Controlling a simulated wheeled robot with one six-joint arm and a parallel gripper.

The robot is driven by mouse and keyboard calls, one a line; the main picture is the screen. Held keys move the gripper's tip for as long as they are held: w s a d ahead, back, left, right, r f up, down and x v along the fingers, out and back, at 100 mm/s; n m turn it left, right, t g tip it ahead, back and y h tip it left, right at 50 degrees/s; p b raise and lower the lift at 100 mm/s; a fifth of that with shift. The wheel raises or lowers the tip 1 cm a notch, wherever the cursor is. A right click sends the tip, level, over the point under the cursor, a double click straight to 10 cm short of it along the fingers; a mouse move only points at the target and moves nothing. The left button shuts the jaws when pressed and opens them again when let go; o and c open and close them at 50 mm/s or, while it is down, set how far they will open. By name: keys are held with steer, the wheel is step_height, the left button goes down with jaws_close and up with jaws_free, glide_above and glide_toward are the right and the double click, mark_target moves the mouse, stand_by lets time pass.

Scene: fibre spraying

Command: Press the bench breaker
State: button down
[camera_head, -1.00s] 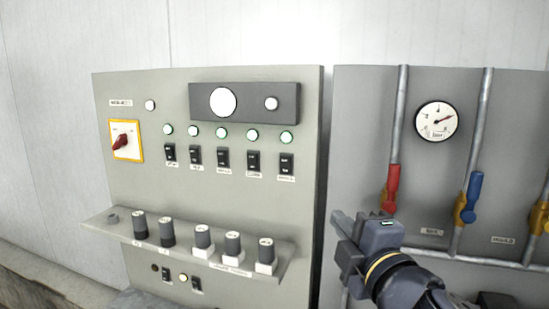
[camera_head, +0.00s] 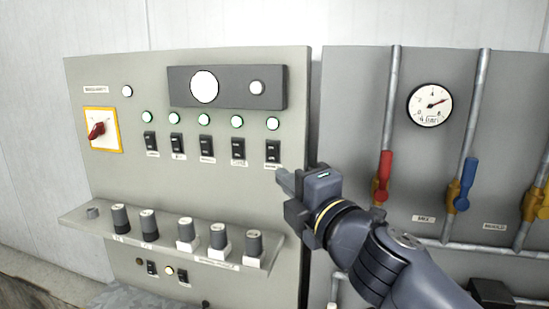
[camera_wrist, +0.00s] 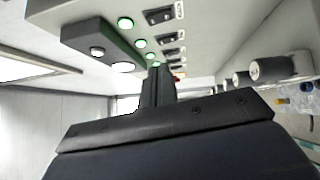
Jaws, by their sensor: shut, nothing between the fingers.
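The grey control panel carries a row of black rocker switches under green-ringed lamps, each with a small label too blurred to read, so I cannot tell which is the bench breaker. In the head view the rightmost switch (camera_head: 273,152) is closest to my gripper (camera_head: 283,178), whose tips appear just below and right of it. My gripper is shut and empty. Contact with the panel cannot be made out. In the wrist view the shut fingers (camera_wrist: 157,72) point along the panel face, and the switch nearest the camera (camera_wrist: 158,15) is at the top.
A ledge with several knobs (camera_head: 187,231) juts out below the switches. A red rotary switch (camera_head: 97,130) is at the left. A second panel at the right has a pressure gauge (camera_head: 430,104), a red valve handle (camera_head: 385,165) and a blue valve handle (camera_head: 468,172) on pipes.

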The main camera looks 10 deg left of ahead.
mark_target(267, 146)
steer(key=shift+w+a+r+p, duration=0.2)
steer(key=shift+w+a, duration=0.4)
steer(key=shift+w, duration=0.95)
steer(key=shift+w+a+r+p, duration=0.1)
steer(key=shift+w+a+r, duration=0.3)
steer(key=shift+w, duration=1.15)
steer(key=shift+w+a+r+p, duration=0.1)
steer(key=shift+w+a, duration=0.65)
steer(key=shift+w, duration=0.8)
steer(key=shift+f, duration=0.1)
steer(key=shift+w+r+p, duration=0.2)
steer(key=shift+r+p, duration=0.05)
steer(key=shift+p, duration=0.05)
steer(key=shift+f, duration=0.1)
steer(key=shift+s, duration=0.1)
